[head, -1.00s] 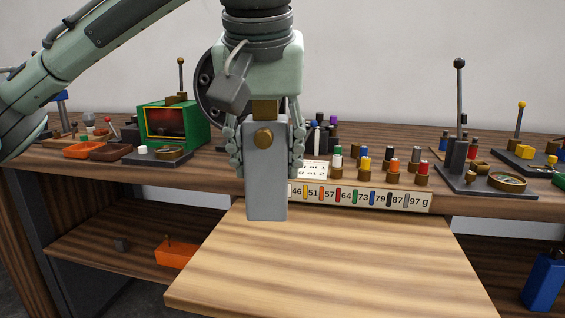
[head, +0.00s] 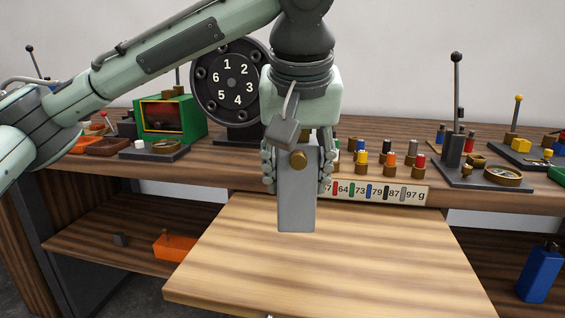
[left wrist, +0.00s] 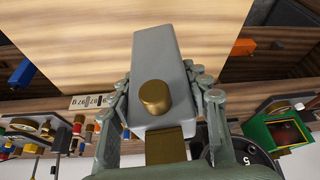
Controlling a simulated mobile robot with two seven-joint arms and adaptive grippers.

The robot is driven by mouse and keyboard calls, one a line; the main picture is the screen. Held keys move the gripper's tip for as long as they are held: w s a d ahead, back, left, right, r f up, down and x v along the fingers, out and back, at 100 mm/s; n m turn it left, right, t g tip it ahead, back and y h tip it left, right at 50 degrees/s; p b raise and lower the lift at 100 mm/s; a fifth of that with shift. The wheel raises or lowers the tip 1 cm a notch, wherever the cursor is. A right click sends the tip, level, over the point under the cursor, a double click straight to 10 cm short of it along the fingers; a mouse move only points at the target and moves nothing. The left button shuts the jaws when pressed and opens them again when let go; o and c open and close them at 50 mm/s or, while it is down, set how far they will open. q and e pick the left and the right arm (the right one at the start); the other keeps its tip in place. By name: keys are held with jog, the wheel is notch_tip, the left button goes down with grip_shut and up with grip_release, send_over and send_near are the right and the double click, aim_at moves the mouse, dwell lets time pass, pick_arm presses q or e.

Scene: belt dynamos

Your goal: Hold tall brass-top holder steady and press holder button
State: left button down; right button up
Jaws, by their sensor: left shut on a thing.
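The tall brass-top holder (head: 297,205) is a grey upright block with a round brass button (head: 298,160) on its face. My left gripper (head: 298,178) points down and is shut on its upper part, with fingers on both sides. The holder hangs in front of the bench edge, seemingly above the pale pull-out board. In the left wrist view the holder (left wrist: 158,60) lies between the fingers, with the brass button (left wrist: 154,97) uncovered and the brass top (left wrist: 166,146) close to the palm. My right gripper is not in view.
The pale wooden board (head: 330,265) below is bare. Behind it, the bench carries a numbered black dial (head: 232,80), a green box (head: 170,118), several coloured cylinders (head: 388,158) and a lever stand (head: 455,150). A weight-label strip (head: 390,192) runs along the bench edge.

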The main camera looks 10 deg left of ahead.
pick_arm(q)
jog(key=shift+w+d+f+p, duration=0.15)
jog(key=shift+w+d+f, duration=0.45)
jog(key=shift+d+f, duration=0.4)
jog(key=shift+w+d+f+p, duration=0.1)
jog(key=shift+w+d+f, duration=0.5)
jog(key=shift+d+f, duration=0.35)
jog(key=shift+w+d+f+p, duration=0.15)
jog(key=shift+w+d+f, duration=0.45)
jog(key=shift+d+f, duration=0.4)
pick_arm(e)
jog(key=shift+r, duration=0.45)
pick_arm(q)
jog(key=shift+f, duration=0.5)
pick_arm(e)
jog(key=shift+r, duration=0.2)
pick_arm(q)
jog(key=shift+p, duration=0.6)
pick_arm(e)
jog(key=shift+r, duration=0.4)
pick_arm(q)
jog(key=shift+s+f, duration=0.1)
jog(key=shift+f, duration=0.05)
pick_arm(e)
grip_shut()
pick_arm(q)
jog(key=shift+f, duration=0.1)
